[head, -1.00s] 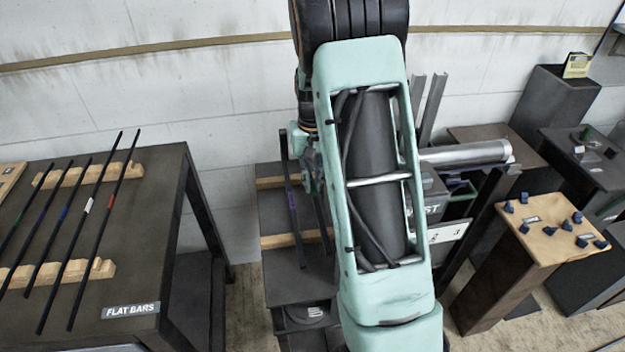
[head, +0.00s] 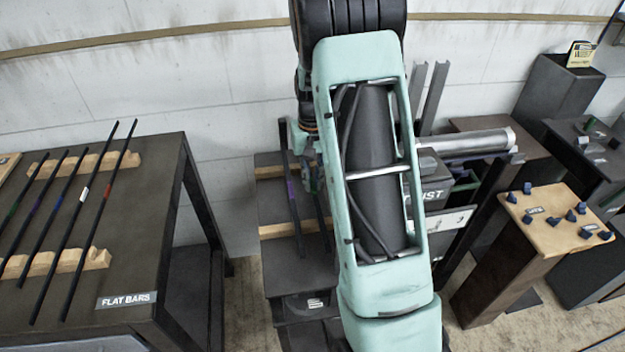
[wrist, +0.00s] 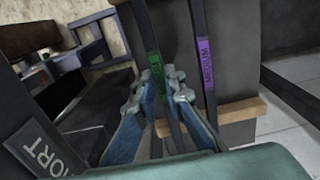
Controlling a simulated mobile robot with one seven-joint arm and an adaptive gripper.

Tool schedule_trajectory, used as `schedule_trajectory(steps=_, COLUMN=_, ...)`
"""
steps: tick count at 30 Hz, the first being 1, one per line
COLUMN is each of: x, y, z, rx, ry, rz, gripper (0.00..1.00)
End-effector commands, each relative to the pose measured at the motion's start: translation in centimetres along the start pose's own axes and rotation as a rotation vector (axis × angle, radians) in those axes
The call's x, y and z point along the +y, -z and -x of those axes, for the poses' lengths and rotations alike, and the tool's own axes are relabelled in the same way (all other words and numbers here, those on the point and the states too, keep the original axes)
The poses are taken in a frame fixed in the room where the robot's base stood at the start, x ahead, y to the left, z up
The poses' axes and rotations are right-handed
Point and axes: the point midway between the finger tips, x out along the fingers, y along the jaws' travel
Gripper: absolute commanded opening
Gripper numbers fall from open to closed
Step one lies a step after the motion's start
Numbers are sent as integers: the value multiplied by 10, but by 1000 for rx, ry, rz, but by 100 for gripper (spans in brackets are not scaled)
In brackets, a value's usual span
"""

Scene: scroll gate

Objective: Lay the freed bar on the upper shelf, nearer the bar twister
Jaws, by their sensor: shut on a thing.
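My gripper (wrist: 160,85) is shut on a dark bar with a green label (wrist: 154,66) in the wrist view. In the head view my gripper (head: 309,172) and this bar (head: 320,205) are partly behind my arm. A second dark bar with a purple label reading MEDIUM (wrist: 206,62) lies beside it, to the right in the wrist view; it also shows in the head view (head: 291,190). Both are over the dark shelf (head: 272,212) with two wooden rails. I cannot tell whether the held bar touches the rails. The likely bar twister (head: 470,143), with a sign ending in IST, is partly hidden by my arm.
A table marked FLAT BARS (head: 150,270) holds several dark bars on wooden rests at left. A wooden-topped stand (head: 545,215) with several small blue pieces is at right. A label ending in ORT (wrist: 38,150) is close to my gripper at left in the wrist view.

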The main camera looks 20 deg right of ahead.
Motion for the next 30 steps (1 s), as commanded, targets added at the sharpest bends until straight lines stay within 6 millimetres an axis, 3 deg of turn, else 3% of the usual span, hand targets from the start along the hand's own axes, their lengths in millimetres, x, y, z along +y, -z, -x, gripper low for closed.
schedule_trajectory(steps=23, x=0, y=1, z=-5, rx=3, ry=0, rz=0, gripper=0)
schedule_trajectory(steps=24, x=0, y=1, z=-4, rx=3, ry=0, rz=0, gripper=13)
schedule_trajectory(steps=30, x=0, y=0, z=-5, rx=1, ry=0, rz=0, gripper=30)
